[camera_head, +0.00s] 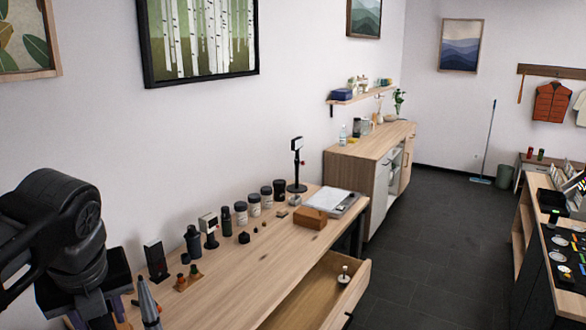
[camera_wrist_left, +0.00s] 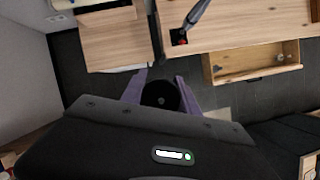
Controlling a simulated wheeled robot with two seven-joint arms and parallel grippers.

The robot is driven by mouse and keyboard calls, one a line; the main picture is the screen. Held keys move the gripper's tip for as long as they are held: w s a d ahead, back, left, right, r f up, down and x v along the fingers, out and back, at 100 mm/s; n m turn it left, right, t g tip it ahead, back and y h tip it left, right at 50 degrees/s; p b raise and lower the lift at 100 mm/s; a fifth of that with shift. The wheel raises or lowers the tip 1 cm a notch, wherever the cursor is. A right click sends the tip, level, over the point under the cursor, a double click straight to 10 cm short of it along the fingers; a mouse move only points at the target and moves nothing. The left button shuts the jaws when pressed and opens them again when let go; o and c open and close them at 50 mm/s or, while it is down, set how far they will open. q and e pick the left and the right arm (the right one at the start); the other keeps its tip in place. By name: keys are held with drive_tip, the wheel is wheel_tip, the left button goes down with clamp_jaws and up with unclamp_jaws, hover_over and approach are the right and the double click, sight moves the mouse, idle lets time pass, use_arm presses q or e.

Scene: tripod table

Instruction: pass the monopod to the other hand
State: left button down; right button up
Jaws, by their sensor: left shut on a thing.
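My left gripper (camera_head: 97,317) is at the lower left of the head view, in front of the near end of the wooden table (camera_head: 285,265). In the left wrist view, the purple fingers of this gripper (camera_wrist_left: 160,80) are shut on a dark round piece, which I take to be the monopod (camera_wrist_left: 160,95), seen nearly end-on. Its length is hidden there, and my gripper and arm hide it in the head view. My right gripper shows in neither view.
A grey pointed thing (camera_head: 147,304) stands close beside the gripper. Bottles, jars and small stands line the wall side of the table. Dark floor lies to the right.

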use_arm(q)
drive_tip(key=shift+s+d, duration=0.1)
drive_tip(key=shift+s, duration=0.05)
drive_tip(key=shift+d+f, duration=0.1)
drive_tip(key=shift+d, duration=0.1)
drive_tip(key=shift+w+f+n, duration=0.4)
drive_tip(key=shift+w+f, duration=0.15)
drive_tip(key=shift+f, duration=0.05)
drive_tip(key=w+d+f+n+g+b, duration=0.1)
drive_tip(key=w+d+f+n+g, duration=0.1)
drive_tip(key=f, duration=0.7)
drive_tip(key=w+d+f+n+g, duration=0.2)
drive_tip(key=d+f+n, duration=0.4)
drive_tip(key=f+n, duration=0.3)
drive_tip(key=w+d+f+n+g+b, duration=0.1)
drive_tip(key=w+d+f+n, duration=0.3)
drive_tip(key=f, duration=0.7)
drive_tip(key=shift+w+n+g+y+b, duration=0.35)
drive_tip(key=shift+n+g, duration=0.25)
drive_tip(key=shift+n, duration=0.1)
drive_tip(key=shift+d+r, duration=0.1)
